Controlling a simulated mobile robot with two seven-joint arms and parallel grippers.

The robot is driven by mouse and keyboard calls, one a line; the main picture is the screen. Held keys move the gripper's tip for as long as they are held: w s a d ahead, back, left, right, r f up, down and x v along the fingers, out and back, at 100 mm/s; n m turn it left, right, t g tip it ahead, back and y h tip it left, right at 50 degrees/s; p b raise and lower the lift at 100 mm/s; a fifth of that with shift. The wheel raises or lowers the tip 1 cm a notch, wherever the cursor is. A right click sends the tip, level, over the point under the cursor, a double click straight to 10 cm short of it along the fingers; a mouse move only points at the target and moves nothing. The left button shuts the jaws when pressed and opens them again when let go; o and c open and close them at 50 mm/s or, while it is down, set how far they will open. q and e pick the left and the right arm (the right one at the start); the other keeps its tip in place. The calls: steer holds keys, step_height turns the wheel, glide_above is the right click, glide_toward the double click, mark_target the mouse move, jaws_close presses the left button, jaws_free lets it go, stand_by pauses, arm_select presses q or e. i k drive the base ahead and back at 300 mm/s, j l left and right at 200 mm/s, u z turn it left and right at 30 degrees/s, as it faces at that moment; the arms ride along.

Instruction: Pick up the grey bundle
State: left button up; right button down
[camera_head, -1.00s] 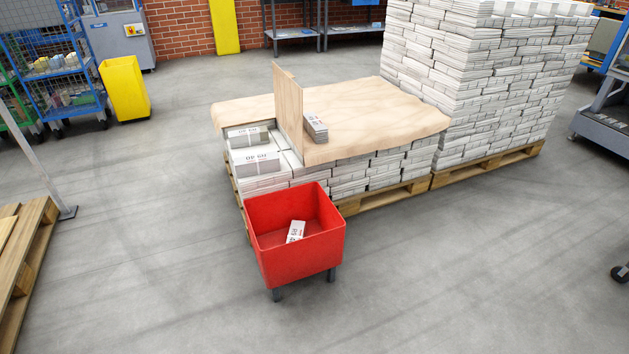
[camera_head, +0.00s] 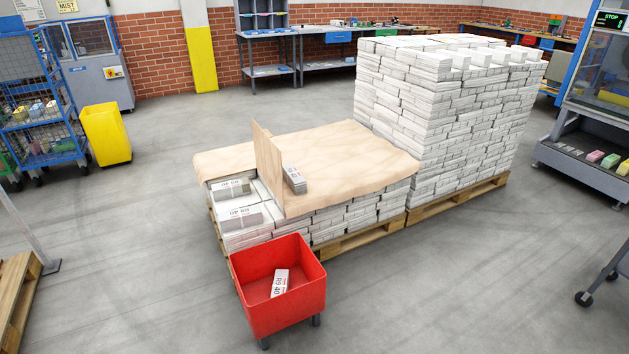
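A small grey-white bundle (camera_head: 294,180) with a printed label leans against the right side of the upright brown board (camera_head: 267,165) on the low pallet stack. Two labelled bundles lie at the stack's open left end: one (camera_head: 231,188) with a greyish wrapped part, and one (camera_head: 239,216) nearer to me. Another pale labelled bundle (camera_head: 280,283) lies tilted inside the red bin (camera_head: 285,318). I cannot tell for sure which one counts as the grey bundle. Neither of my grippers is in view.
Brown sheet (camera_head: 355,150) covers much of the low stack. A tall newspaper stack (camera_head: 430,110) stands on a pallet behind it to the right. A yellow bin (camera_head: 106,133) and blue cage cart (camera_head: 40,105) stand at left, a machine at right. Grey floor is open in front.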

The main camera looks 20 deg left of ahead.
mark_target(295, 180)
steer(key=i+z, duration=0.15)
steer(key=i, duration=0.55)
steer(key=i+j+z, duration=0.15)
steer(key=i, duration=0.55)
steer(key=i+u, duration=0.25)
steer(key=i, duration=0.25)
steer(key=i+l+u, duration=0.3)
steer(key=i, duration=0.2)
steer(key=i+l+u, duration=0.25)
steer(key=i, duration=0.2)
